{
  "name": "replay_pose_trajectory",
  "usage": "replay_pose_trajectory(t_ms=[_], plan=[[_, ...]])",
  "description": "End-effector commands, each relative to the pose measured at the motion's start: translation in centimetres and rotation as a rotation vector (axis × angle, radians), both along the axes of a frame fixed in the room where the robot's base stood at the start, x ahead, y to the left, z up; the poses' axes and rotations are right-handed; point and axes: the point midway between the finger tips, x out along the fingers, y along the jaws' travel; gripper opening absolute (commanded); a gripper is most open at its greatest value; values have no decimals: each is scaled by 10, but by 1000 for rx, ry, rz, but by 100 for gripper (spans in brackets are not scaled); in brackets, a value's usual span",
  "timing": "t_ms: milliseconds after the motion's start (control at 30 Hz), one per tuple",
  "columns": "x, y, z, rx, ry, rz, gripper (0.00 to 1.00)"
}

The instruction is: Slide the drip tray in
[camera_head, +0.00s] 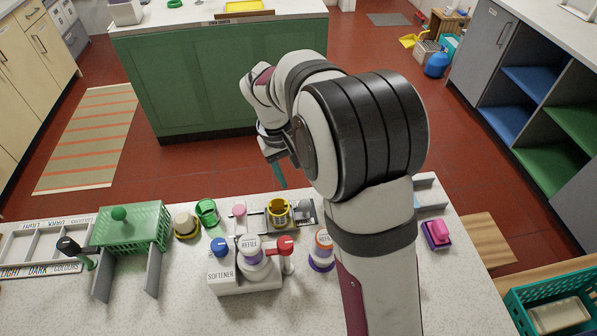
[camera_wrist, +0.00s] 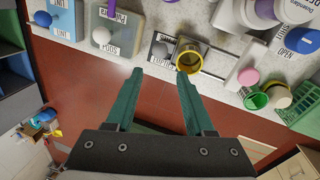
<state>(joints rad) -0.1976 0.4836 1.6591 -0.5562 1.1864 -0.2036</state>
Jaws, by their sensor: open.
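No part is legibly marked as the drip tray, so I cannot tell for sure which it is. A grey labelled slide unit with a dark knob (camera_wrist: 160,50) stands at the counter edge in the wrist view, and a yellow cup (camera_wrist: 189,58) sits at one end of it. The yellow cup also shows in the head view (camera_head: 279,210). My gripper (camera_wrist: 160,72) is open and empty, its teal fingers apart and pointing toward this unit and cup. In the head view my gripper (camera_head: 278,176) is beyond the counter's far edge, partly hidden by my arm.
A green mesh box (camera_head: 132,225) stands left with two grey rails. A white softener stand (camera_head: 245,278) holds capped bottles. A green cup (camera_head: 207,212) and white block with pink knob (camera_head: 239,212) are close by. A pink item (camera_head: 437,233) lies right.

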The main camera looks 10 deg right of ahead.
Motion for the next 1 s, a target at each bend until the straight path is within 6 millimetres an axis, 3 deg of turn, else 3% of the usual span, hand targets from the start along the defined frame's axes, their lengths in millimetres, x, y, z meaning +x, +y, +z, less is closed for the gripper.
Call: replay_pose_trajectory(t_ms=[200,400,600,867,1000], plan=[[1,-13,-63,1,5,-3,54],[2,-20,-102,2,3,-5,54],[3,-23,-118,2,0,-5,54],[4,-24,-120,2,0,-4,54],[4,-24,-120,2,0,-4,32]])
